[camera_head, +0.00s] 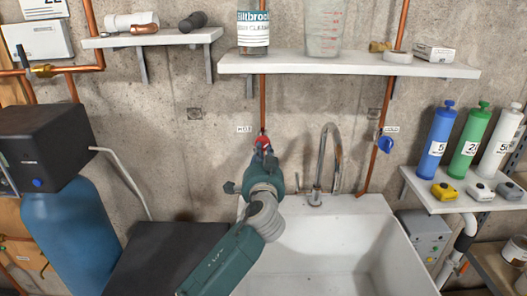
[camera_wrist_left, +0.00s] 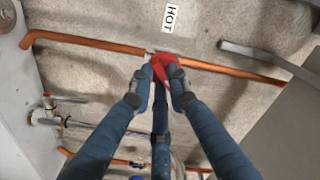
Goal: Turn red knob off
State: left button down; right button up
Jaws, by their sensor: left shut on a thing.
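The red knob (camera_head: 262,142) is on a copper pipe on the concrete wall, left of the faucet. My left gripper (camera_head: 262,155) reaches up to it from below, and its fingers cover part of it. In the left wrist view the red knob (camera_wrist_left: 163,66) sits between the fingertips of my left gripper (camera_wrist_left: 161,80), which is shut on it. A label reading HOT (camera_wrist_left: 170,16) is on the wall beside it. My right gripper is not in view.
A white sink (camera_head: 330,240) with a curved metal faucet (camera_head: 325,165) is below. A blue knob (camera_head: 385,143) is on another pipe to the right. White shelves (camera_head: 350,64) hang above. A black box (camera_head: 170,255) stands left of the sink, beside a blue tank (camera_head: 70,235).

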pick_arm(q)
jog(key=m+p, duration=0.3)
jog(key=m, duration=0.5)
jog(key=shift+a+p, duration=0.15)
jog(key=shift+p, duration=0.15)
jog(key=shift+m, duration=0.4)
jog(key=c, duration=1.7)
grip_release()
jog(key=shift+o, duration=0.2)
